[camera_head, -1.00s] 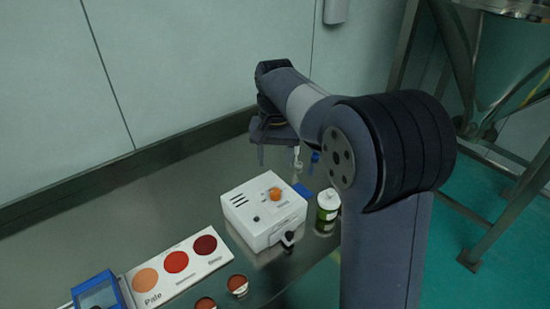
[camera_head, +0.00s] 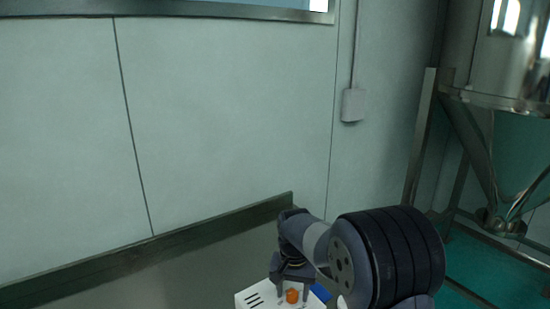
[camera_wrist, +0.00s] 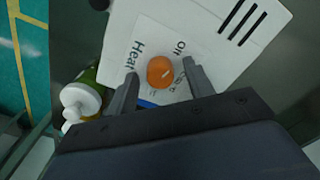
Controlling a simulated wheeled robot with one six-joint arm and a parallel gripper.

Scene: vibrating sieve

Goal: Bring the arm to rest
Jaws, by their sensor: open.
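My gripper (camera_wrist: 158,92) is open and empty in the wrist view. Its two fingers stand on either side of an orange knob (camera_wrist: 160,71) on a white box (camera_wrist: 215,40) marked "Heat" and "Off". I cannot tell whether a finger touches the knob. In the head view my gripper (camera_head: 291,286) is low in the picture, over the white box (camera_head: 255,297) and its orange knob (camera_head: 292,296). My arm bends down to it from the right, and the lower part of the arm is cut off by the picture's edge.
A green bottle with a white cap (camera_wrist: 80,98) stands beside the box. The steel table (camera_head: 190,275) is bare left of the box, with a raised edge (camera_head: 150,245) along the wall. A steel hopper on a frame (camera_head: 490,130) stands at the right.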

